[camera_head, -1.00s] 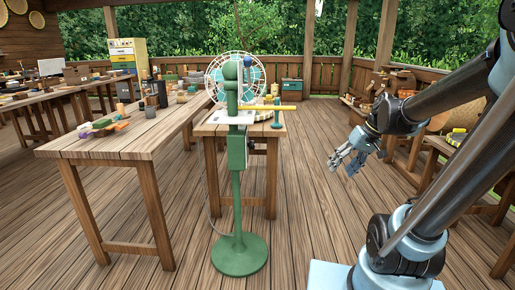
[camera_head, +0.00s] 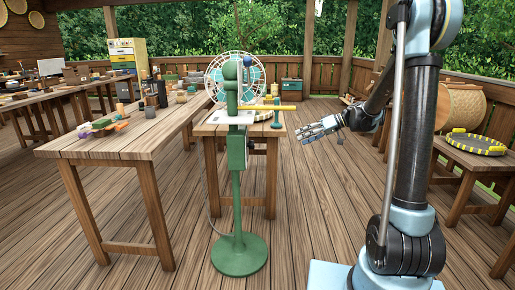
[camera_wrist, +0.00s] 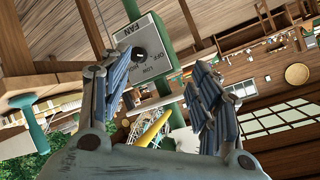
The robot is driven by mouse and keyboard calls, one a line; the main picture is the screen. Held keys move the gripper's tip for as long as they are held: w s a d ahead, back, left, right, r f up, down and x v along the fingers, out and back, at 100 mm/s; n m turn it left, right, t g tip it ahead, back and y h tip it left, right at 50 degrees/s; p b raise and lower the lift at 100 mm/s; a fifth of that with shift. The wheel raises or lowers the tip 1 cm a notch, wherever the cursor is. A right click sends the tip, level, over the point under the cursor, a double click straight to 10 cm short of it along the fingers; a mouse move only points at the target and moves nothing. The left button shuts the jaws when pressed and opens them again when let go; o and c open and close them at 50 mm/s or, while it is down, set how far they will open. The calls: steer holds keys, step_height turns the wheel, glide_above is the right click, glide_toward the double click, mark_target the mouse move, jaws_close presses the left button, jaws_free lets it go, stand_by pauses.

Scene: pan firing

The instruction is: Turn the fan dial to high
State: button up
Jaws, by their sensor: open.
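A green post stand (camera_head: 237,200) with a round base stands mid-picture in the head view. A green control box (camera_head: 236,148) is on the post, and its dial side faces right. In the wrist view the box face (camera_wrist: 160,45) carries the words FAN, LOW and OFF. A dark round dial (camera_wrist: 138,53) sits on that face, partly behind a finger; its setting cannot be told. My gripper (camera_head: 318,130) is open and empty, to the right of the box and apart from it. In the wrist view the spread fingers of my gripper (camera_wrist: 160,88) frame the lower part of the box.
A yellow bar (camera_head: 268,107) sticks out rightward above the box. A small wooden table (camera_head: 210,128) stands behind, and a larger table (camera_head: 120,148) to the left. The floor between my gripper and the post is clear.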

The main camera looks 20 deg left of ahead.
steer(key=w+a+f+n+g+y, duration=0.1)
steer(key=w+a+f+n+y, duration=0.1)
steer(key=w+a+f+n, duration=0.3)
steer(key=n+g+y, duration=0.1)
steer(key=g+y, duration=0.1)
steer(key=y, duration=0.1)
glide_toward(251, 145)
steer(key=w+x, duration=0.2)
steer(key=x, duration=0.6)
steer(key=shift+a+f, duration=0.2)
steer(key=shift+f, duration=0.2)
steer(key=shift+w, duration=0.1)
steer(key=c, duration=1)
steer(key=shift+d, duration=0.15)
steer(key=shift+c, duration=0.2)
